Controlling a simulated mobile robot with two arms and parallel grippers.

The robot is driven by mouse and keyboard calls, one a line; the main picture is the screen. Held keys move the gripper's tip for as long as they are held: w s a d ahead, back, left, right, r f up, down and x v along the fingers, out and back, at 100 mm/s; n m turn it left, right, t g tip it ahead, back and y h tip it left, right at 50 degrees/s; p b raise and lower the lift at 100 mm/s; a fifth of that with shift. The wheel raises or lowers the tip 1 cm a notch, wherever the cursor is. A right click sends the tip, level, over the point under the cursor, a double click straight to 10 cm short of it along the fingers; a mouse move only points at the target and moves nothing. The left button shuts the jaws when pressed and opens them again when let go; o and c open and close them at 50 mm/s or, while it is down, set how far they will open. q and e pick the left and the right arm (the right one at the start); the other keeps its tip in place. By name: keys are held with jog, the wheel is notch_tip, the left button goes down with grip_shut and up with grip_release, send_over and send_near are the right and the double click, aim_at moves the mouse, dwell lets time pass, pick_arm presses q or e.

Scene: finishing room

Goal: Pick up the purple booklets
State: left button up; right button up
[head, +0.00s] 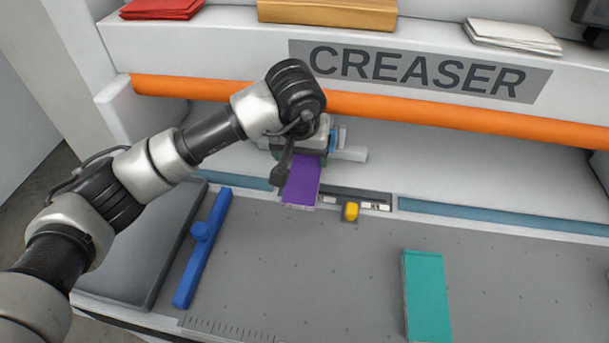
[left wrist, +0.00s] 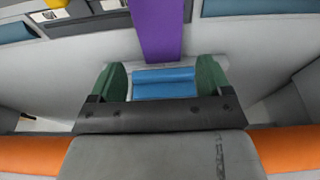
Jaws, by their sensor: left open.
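The purple booklets (head: 302,181) show as one flat purple strip in the head view, at the back of the grey bed under the orange bar. I cannot tell how many there are. My left gripper (head: 297,155) is above the far end of the strip and hides that end. In the left wrist view the purple strip (left wrist: 157,28) runs down from the top edge, in line with the gap between the green fingers of my left gripper (left wrist: 160,78). The fingers stand apart, one on each side of the strip's line. I cannot tell whether they touch it. My right gripper is not in view.
A blue guide bar (head: 203,245) lies left on the bed, and a teal block (head: 426,296) lies right. A yellow knob (head: 351,211) is just right of the booklets. The orange bar (head: 430,112) spans the machine close behind my gripper. The middle of the bed is clear.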

aim_at(304, 176)
pick_arm(q)
jog(key=x, duration=0.3)
jog(key=shift+s+f+p, duration=0.2)
jog(key=shift+p, duration=0.1)
jog(key=p+x, duration=0.1)
jog(key=x, duration=0.3)
jog(key=shift+w+f+p, duration=0.2)
jog(key=shift+f+p, duration=0.15)
jog(key=shift+w+f, duration=0.15)
jog(key=shift+f, duration=0.3)
jog(key=c, duration=0.6)
jog(key=shift+r, duration=0.1)
jog(key=shift+c, duration=0.2)
